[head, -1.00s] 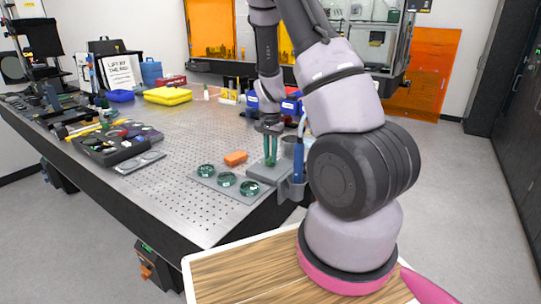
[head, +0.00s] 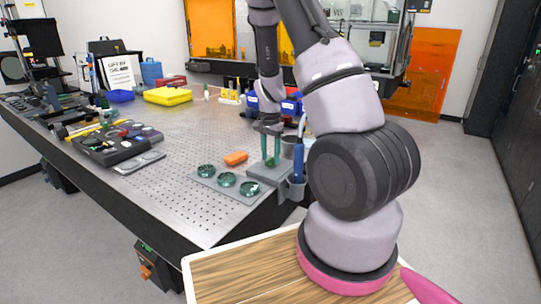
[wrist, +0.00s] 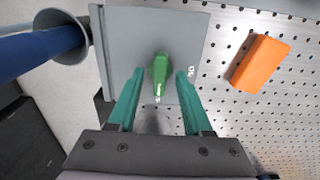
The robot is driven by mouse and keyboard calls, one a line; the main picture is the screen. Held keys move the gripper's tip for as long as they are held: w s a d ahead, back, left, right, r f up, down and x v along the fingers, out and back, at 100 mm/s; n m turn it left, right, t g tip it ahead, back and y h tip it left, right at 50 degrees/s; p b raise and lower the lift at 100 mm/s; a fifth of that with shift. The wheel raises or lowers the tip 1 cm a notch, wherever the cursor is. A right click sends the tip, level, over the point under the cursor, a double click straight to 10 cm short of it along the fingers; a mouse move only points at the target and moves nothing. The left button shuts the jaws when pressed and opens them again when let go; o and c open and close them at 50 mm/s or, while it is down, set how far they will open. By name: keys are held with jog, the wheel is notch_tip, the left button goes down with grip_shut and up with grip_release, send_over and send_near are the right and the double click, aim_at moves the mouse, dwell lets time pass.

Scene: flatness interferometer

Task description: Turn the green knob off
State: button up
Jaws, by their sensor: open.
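The green knob (wrist: 160,72) stands on a grey plate (wrist: 122,45) in the wrist view. It is a narrow bar-shaped handle pointing toward my gripper, with small white markings near its lower end and to its right. My gripper (wrist: 158,88) is open, with one green finger on each side of the knob's lower part and a gap on both sides. In the head view my gripper (head: 271,163) points down over the grey plate (head: 262,173) at the table's near right edge. The knob is hard to tell from the fingers there.
An orange block (wrist: 260,63) lies right of the plate on the perforated table. A blue handle (wrist: 40,44) sits in a grey ring holder at the plate's left. In the head view, several round green glass discs (head: 227,180) lie on a tray left of the plate.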

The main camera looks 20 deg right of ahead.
aim_at(270, 158)
jog(key=shift+r, duration=0.1)
notch_tip(270, 158, up, 11)
dwell(0.4)
dwell(0.3)
